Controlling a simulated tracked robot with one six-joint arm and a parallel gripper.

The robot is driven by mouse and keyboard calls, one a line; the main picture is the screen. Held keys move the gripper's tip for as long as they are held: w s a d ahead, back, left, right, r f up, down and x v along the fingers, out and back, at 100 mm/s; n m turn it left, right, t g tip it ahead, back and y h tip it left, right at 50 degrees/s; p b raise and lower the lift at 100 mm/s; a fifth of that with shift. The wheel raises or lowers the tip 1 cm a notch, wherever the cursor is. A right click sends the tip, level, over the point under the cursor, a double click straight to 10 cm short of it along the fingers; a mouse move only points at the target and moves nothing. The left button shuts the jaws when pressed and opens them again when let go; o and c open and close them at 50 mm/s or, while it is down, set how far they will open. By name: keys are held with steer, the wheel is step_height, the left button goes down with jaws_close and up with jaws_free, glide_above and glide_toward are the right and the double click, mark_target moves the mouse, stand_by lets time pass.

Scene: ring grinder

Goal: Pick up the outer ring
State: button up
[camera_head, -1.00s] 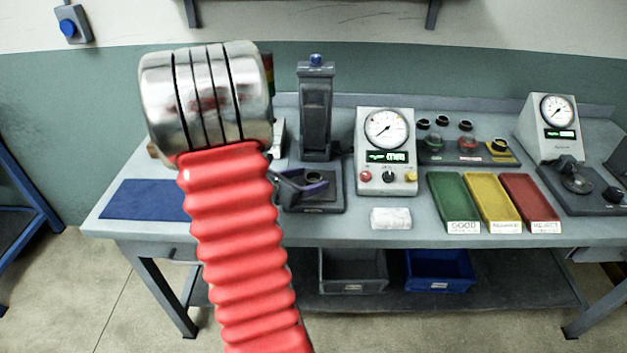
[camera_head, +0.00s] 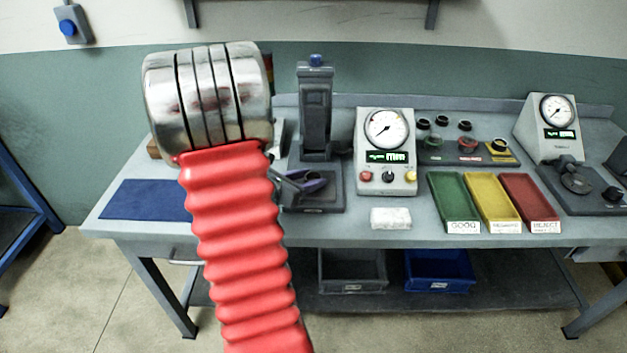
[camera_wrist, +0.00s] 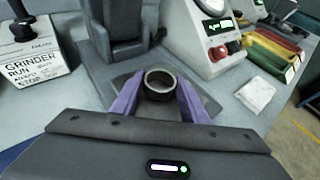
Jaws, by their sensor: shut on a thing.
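The outer ring (camera_wrist: 160,95) is a dark, short ring with a bright inner wall. In the wrist view it sits between the two purple fingers of my gripper (camera_wrist: 160,98), which are shut on its sides. It is over the dark base plate (camera_wrist: 213,106) of the upright device (camera_wrist: 115,25); I cannot tell whether it still touches the plate. In the head view my gripper (camera_head: 308,183) is low over the same base, partly behind my red arm, and the ring is hard to make out there.
Green (camera_head: 453,200), yellow (camera_head: 492,199) and red (camera_head: 529,199) trays lie further right. A blue mat (camera_head: 150,200) is at left. A grinder sign (camera_wrist: 35,62) shows in the wrist view.

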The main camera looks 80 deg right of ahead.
steer(key=c, duration=0.6)
steer(key=shift+r, duration=0.1)
steer(key=shift+r, duration=4.95)
